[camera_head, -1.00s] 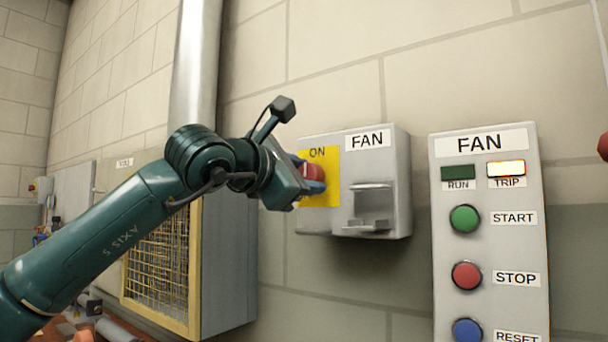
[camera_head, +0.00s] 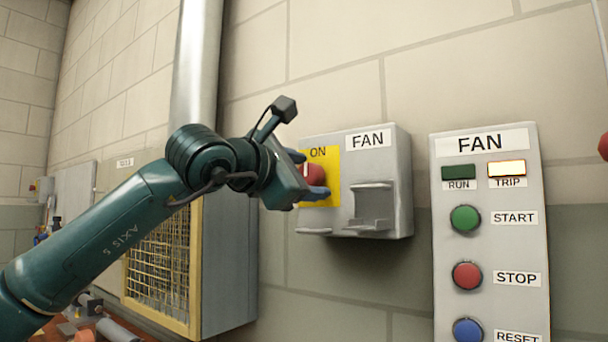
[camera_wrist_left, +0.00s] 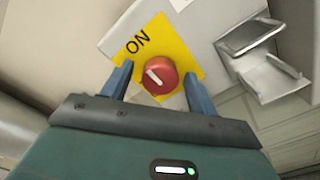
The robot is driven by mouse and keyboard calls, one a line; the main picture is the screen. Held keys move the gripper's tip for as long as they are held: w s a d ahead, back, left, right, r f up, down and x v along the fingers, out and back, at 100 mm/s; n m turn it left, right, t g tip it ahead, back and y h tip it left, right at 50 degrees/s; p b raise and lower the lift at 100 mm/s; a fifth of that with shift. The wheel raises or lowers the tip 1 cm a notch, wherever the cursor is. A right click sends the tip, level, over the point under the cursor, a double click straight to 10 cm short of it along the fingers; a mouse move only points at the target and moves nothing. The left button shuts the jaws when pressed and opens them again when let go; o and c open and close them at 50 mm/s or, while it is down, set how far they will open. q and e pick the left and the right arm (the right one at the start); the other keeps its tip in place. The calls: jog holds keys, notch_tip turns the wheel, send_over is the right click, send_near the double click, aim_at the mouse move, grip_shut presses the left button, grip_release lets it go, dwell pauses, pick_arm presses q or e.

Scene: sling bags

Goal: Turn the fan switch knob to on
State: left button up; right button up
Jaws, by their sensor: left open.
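The fan switch knob (camera_head: 315,174) is red and round, on a yellow plate (camera_head: 324,158) marked ON, on the left part of the grey FAN switch box (camera_head: 391,146). In the left wrist view the knob (camera_wrist_left: 158,77) shows a white pointer line, tilted towards the upper left, roughly towards the word ON. My left gripper (camera_head: 309,174) is at the knob. Its two blue fingers stand open on either side of the knob, apart from it in the wrist view (camera_wrist_left: 158,84). The gripper partly hides the knob in the head view. My right gripper is not in view.
A grey bracket (camera_head: 372,208) juts from the switch box, right of the knob. A FAN panel (camera_head: 503,255) with START, STOP and RESET buttons is further right; its TRIP lamp (camera_head: 506,168) is lit. A yellow-framed mesh cabinet (camera_head: 158,270) is behind my left arm.

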pick_arm(q)
jog(key=shift+s+a, duration=0.1)
jog(key=shift+s+a, duration=0.2)
jog(key=shift+s, duration=0.05)
jog(key=b+v, duration=0.2)
jog(key=v, duration=1)
jog(key=shift+b, duration=0.3)
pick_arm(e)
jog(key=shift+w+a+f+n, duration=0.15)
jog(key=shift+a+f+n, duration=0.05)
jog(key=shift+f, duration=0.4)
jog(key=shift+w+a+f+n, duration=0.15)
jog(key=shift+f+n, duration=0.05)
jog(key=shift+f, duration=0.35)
pick_arm(q)
jog(key=shift+s, duration=0.15)
